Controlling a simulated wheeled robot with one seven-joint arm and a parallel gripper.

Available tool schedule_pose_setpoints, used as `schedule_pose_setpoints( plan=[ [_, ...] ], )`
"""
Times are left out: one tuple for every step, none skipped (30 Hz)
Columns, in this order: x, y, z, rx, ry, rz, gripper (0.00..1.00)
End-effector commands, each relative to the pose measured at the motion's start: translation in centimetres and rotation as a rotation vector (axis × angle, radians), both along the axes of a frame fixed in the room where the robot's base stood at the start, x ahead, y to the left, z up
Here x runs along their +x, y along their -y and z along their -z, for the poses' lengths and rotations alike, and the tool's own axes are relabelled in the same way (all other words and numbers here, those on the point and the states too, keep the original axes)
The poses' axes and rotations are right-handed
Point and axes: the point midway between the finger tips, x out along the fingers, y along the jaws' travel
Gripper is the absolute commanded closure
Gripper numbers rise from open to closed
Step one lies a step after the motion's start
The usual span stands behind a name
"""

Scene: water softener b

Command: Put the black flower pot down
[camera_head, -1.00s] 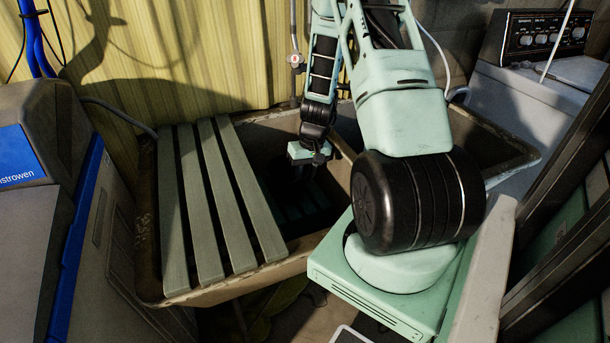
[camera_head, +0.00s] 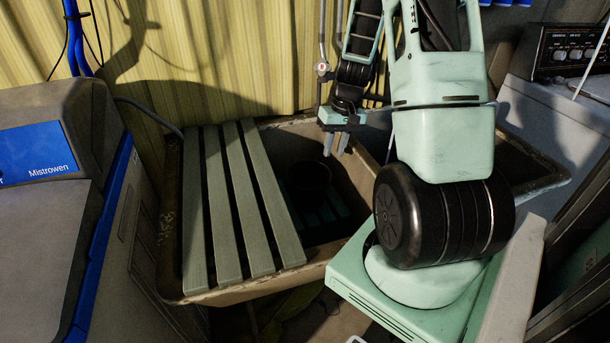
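The black flower pot (camera_head: 308,180) stands in the dark inside of the sink basin (camera_head: 352,160), just right of the slatted board. Its round rim shows faintly; its base is lost in shadow. My gripper (camera_head: 337,145) is above and to the right of the pot, pointing down. Its two fingers are apart with nothing between them, and it does not touch the pot.
A green slatted board (camera_head: 238,210) covers the basin's left part. A grey machine with a blue label (camera_head: 38,153) stands at left. A yellow corrugated wall (camera_head: 250,60) is behind. A grey appliance with knobs (camera_head: 572,55) is at the upper right.

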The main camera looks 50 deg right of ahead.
Motion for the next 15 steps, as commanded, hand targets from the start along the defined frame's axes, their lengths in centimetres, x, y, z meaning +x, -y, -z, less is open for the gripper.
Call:
schedule_pose_setpoints(
  plan=[
    [0.0, 0.0, -0.1, 0.000, 0.000, 0.000, 0.75],
    [0.0, 0.0, -0.1, 0.000, 0.000, 0.000, 0.75],
    [0.1, -0.2, -0.2, 0.000, 0.001, -0.004, 0.75],
    [0.3, -0.5, -0.3, 0.000, 0.001, -0.012, 0.75],
    [0.6, -1.0, -0.4, 0.001, 0.003, -0.023, 0.75],
    [1.2, -2.2, -0.8, 0.003, 0.005, -0.047, 0.75],
    [1.7, -3.3, -1.2, 0.004, 0.007, -0.071, 0.75],
    [2.3, -4.8, -1.7, 0.004, 0.010, -0.104, 0.75],
    [3.1, -7.2, -2.4, 0.007, 0.014, -0.153, 0.75],
    [3.7, -9.3, -3.0, 0.009, 0.016, -0.196, 0.75],
    [4.2, -11.5, -3.6, 0.010, 0.018, -0.244, 0.75],
    [4.5, -14.7, -4.5, 0.012, 0.019, -0.311, 0.75],
    [4.6, -17.1, -5.2, 0.010, 0.021, -0.360, 0.75],
    [4.4, -19.5, -5.8, 0.010, 0.022, -0.412, 0.75],
    [4.0, -22.6, -6.6, 0.008, 0.022, -0.480, 0.75]
  ],
)
